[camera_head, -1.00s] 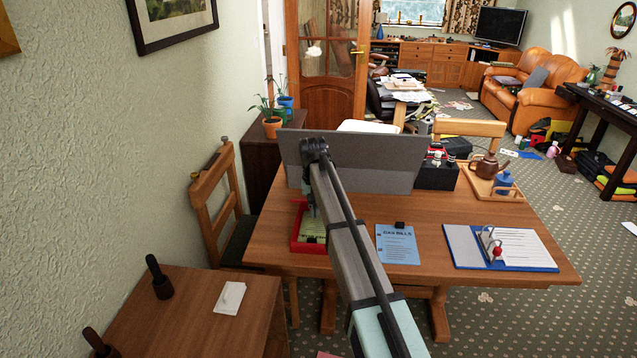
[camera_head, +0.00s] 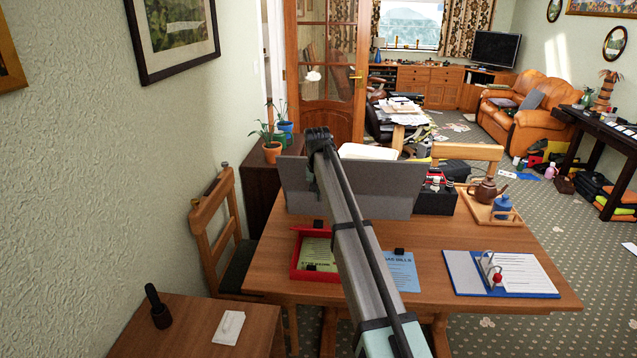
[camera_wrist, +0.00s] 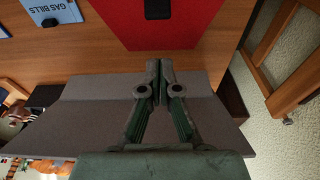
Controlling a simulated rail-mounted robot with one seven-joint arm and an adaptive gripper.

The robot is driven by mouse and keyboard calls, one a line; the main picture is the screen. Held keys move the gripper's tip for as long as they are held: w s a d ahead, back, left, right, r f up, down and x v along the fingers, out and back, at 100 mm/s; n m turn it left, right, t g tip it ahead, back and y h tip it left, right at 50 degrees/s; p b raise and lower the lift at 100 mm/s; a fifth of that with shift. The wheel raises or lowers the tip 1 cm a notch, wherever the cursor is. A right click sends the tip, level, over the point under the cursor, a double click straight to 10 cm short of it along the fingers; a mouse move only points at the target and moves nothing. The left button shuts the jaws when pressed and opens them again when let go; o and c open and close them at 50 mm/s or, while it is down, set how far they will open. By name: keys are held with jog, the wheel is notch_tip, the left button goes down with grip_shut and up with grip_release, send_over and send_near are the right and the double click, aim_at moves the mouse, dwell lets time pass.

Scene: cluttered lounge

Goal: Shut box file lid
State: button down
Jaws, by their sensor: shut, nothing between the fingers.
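The red box file (camera_head: 297,262) lies on the wooden table, left of my arm in the head view, with yellow-green papers and a black clip showing inside its walls. A red strip stands along its far side, partly behind my arm. In the wrist view a plain red panel (camera_wrist: 150,25) with a dark patch lies beyond the fingertips; it looks like the lid's outer face, tilted up, but its angle is unclear. My gripper (camera_wrist: 159,88) is shut and empty, on the panel's far side. In the head view it is mostly hidden by my arm.
A grey divider (camera_head: 385,192) stands close behind the box file. The blue gas bills sheet (camera_head: 404,272) lies to the box's right, partly behind my arm. A blue ring binder (camera_head: 462,273) and a wooden tray (camera_head: 474,206) with a teapot are farther right.

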aim_at(320, 224)
jog(key=shift+s+a+f+p, duration=0.1)
jog(key=shift+s+f+p, duration=0.2)
jog(key=shift+f, duration=0.65)
jog(key=shift+s+f+p, duration=0.3)
jog(key=shift+f+p, duration=0.05)
jog(key=shift+f, duration=0.65)
jog(key=shift+s+a+f+p, duration=0.1)
jog(key=shift+s+f+p, duration=0.2)
jog(key=shift+f, duration=0.65)
